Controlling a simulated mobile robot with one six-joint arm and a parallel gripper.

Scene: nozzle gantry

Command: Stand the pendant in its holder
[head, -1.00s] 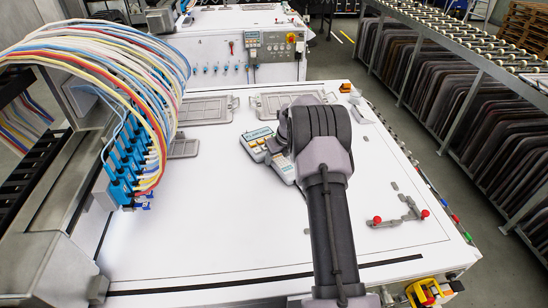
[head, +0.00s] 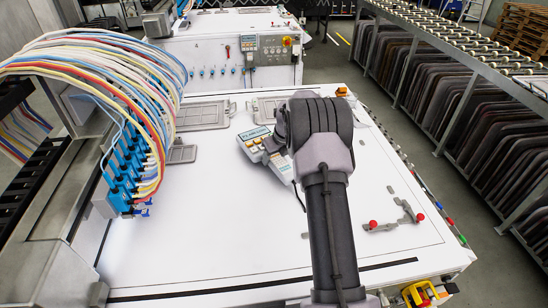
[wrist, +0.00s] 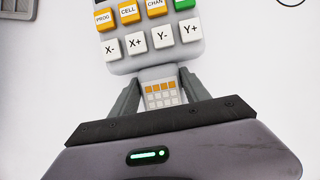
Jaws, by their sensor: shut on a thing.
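The pendant (head: 262,146) is a light grey handheld box with a labelled display and orange, white and green buttons. Its keys, marked X-, X+, Y- and Y+, fill the top of the wrist view (wrist: 150,42). My gripper (wrist: 160,93) is shut on the pendant's narrow grip, with one finger on each side and a small orange-and-white keypad between them. In the head view my gripper (head: 277,151) is partly hidden behind my wrist. A dark cable hangs from the pendant's lower end. I cannot identify the holder with certainty; my arm hides part of the table.
The white tabletop (head: 215,235) is mostly clear. Grey framed plates (head: 203,114) lie at its back. A gantry of blue nozzles (head: 128,170) with coloured hoses stands at left. A grey bracket with red knobs (head: 395,222) is at right, near the table edge.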

